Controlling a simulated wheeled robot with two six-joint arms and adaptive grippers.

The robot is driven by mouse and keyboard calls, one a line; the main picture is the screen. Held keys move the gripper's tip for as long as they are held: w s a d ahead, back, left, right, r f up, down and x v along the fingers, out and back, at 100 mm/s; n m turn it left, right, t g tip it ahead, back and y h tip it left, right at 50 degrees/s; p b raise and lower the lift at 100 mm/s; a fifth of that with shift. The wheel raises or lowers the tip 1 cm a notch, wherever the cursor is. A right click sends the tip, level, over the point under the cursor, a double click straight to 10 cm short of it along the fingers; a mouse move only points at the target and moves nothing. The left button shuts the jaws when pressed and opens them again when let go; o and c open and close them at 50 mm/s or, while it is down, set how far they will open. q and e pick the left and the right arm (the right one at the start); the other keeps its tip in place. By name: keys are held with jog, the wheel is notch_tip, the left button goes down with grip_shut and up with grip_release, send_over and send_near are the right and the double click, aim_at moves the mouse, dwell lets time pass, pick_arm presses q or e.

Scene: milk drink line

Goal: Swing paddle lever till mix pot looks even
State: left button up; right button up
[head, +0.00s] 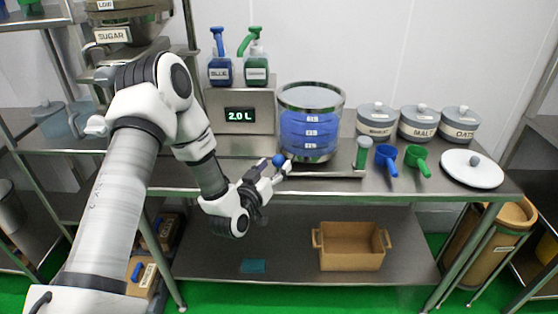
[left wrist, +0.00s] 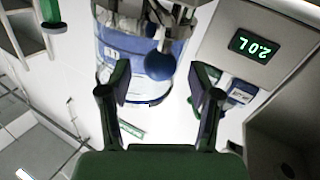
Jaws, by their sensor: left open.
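The mix pot (head: 311,125) is a clear cylinder with a metal rim, holding blue liquid with white level labels. It stands on the metal table and shows in the left wrist view (left wrist: 112,45). The paddle lever's blue ball knob (head: 279,160) is in front of the pot's lower left side. In the left wrist view the knob (left wrist: 160,66) lies ahead of and between my fingers. My left gripper (head: 280,170) is open beside the knob; the head view does not show clearly whether it touches. My right gripper is not in view. The paddle inside the pot cannot be made out.
A display box (head: 240,115) reading 2.0 L stands left of the pot, with blue and green pump bottles on top.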

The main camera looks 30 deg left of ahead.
aim_at(276, 165)
pick_arm(q)
jog(key=w, duration=0.2)
jog(key=shift+w, duration=0.4)
jog(key=shift+w+a, duration=0.15)
jog(key=shift+a, duration=0.1)
grip_shut()
